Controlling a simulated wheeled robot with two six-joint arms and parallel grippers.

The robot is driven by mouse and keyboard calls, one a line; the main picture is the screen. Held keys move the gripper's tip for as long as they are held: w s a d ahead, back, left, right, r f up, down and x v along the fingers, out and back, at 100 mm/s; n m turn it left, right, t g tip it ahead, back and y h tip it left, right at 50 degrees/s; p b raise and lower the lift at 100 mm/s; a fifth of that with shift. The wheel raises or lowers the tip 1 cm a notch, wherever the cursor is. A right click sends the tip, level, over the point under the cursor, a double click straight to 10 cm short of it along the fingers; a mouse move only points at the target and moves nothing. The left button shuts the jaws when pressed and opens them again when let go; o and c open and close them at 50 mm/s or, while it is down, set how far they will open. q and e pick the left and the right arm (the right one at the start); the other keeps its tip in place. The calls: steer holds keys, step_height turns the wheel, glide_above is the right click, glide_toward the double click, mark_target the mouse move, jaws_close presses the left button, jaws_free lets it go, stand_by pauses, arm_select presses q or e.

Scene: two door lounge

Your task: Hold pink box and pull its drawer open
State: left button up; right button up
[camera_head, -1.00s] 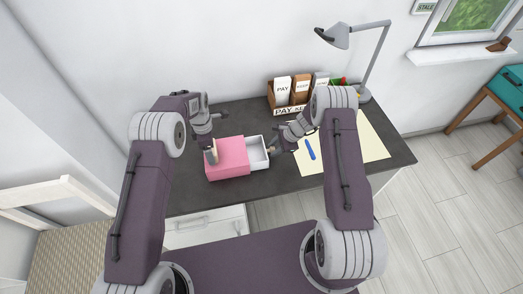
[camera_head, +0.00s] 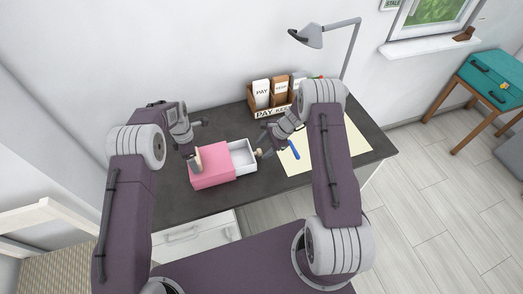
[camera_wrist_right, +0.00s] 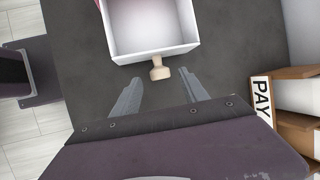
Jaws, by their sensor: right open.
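The pink box (camera_head: 211,168) sits on the dark desk. Its white drawer (camera_head: 242,160) sticks well out of the right side and looks empty; it also shows in the right wrist view (camera_wrist_right: 150,28). The drawer has a small wooden knob (camera_head: 259,153), seen in the right wrist view (camera_wrist_right: 160,70) too. My right gripper (camera_wrist_right: 158,92) is open, with its fingertips just short of the knob and a finger on each side, touching nothing. My left gripper (camera_head: 196,142) is at the box's left end, one finger over the box; its grip on the box is unclear.
A wooden letter holder (camera_head: 270,107) with labelled cards stands behind my right gripper. A blue pen (camera_head: 293,150) lies on cream paper (camera_head: 350,145) to the right. A grey lamp (camera_head: 308,37) stands at the back. The desk's front strip is clear.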

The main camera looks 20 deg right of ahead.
steer(key=v, duration=0.9)
